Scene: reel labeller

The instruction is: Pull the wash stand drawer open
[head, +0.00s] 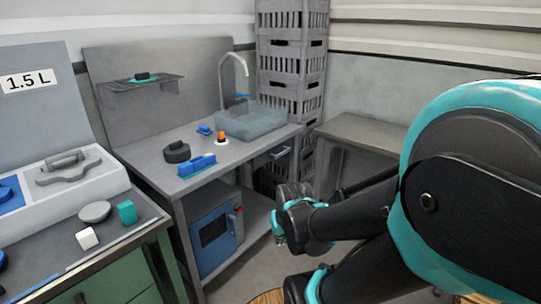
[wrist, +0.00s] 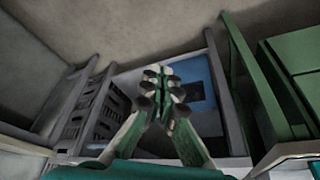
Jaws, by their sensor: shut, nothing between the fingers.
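The wash stand (head: 160,152) is a grey table with a back panel, and a clear bluish basin (head: 250,122) is set at its right end. The wash stand drawer (head: 270,160) is under the top below the basin, with a bar handle on its front. Its front looks about level with the table edge, so it appears shut. My gripper (head: 279,238) is low in front of the stand, below and apart from the drawer handle. In the wrist view the fingers of my gripper (wrist: 160,78) are together and empty.
A blue box unit (head: 215,232) stands on the lower shelf; its blue also shows in the wrist view (wrist: 197,88). Stacked grey crates (head: 291,70) stand behind right, near a bare side table (head: 362,130). A green cabinet (head: 120,280) is at left.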

